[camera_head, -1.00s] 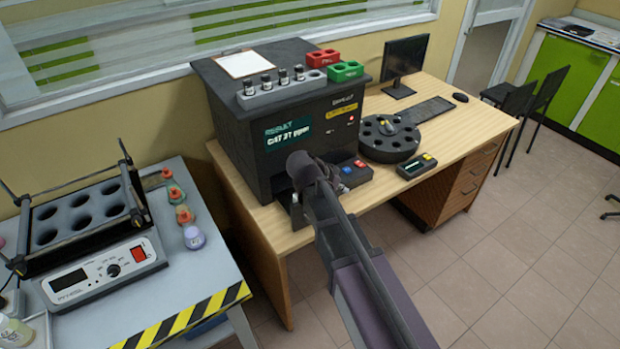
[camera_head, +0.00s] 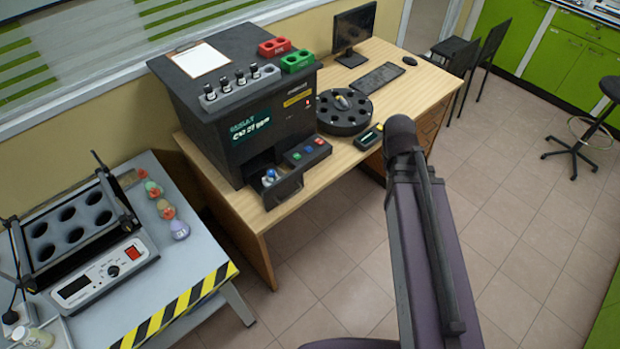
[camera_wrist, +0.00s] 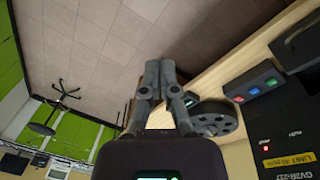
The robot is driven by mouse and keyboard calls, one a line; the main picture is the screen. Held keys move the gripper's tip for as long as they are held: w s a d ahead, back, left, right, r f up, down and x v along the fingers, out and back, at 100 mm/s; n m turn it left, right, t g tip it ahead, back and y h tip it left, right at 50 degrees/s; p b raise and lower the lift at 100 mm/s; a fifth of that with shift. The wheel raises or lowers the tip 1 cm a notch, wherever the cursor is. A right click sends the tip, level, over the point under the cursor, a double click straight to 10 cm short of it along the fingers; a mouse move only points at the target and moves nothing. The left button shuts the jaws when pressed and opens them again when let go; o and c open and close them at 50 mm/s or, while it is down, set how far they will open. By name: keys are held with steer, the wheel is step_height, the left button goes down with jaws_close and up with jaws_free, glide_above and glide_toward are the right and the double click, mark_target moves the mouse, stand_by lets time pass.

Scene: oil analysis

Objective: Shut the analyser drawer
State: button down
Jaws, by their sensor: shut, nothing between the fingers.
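The black analyser (camera_head: 225,110) stands on the wooden desk, its lit screen (camera_head: 252,127) showing a result. Its drawer (camera_head: 282,188) sticks out at the lower front, open, with a small blue-and-white item (camera_head: 270,177) in it. In the wrist view the analyser's front (camera_wrist: 285,145) is at the lower right and the dark drawer (camera_wrist: 298,42) at the upper right edge. My gripper (camera_wrist: 152,68) is shut and empty, its fingertips together over the floor, apart from the drawer. In the head view my arm hides the gripper.
A round black carousel (camera_head: 345,112) and a small meter (camera_head: 369,137) stand right of the analyser. Red (camera_head: 274,47) and green (camera_head: 298,61) racks sit on top. A side table (camera_head: 195,262) with a heater block (camera_head: 75,235) is at left. Floor in front is clear.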

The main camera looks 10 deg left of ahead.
steer(key=shift+n+y, duration=0.4)
steer(key=shift+y, duration=0.3)
steer(key=s+d+r+p, duration=0.2)
steer(key=d+r, duration=0.1)
steer(key=shift+s, duration=0.3)
steer(key=shift+a, duration=0.1)
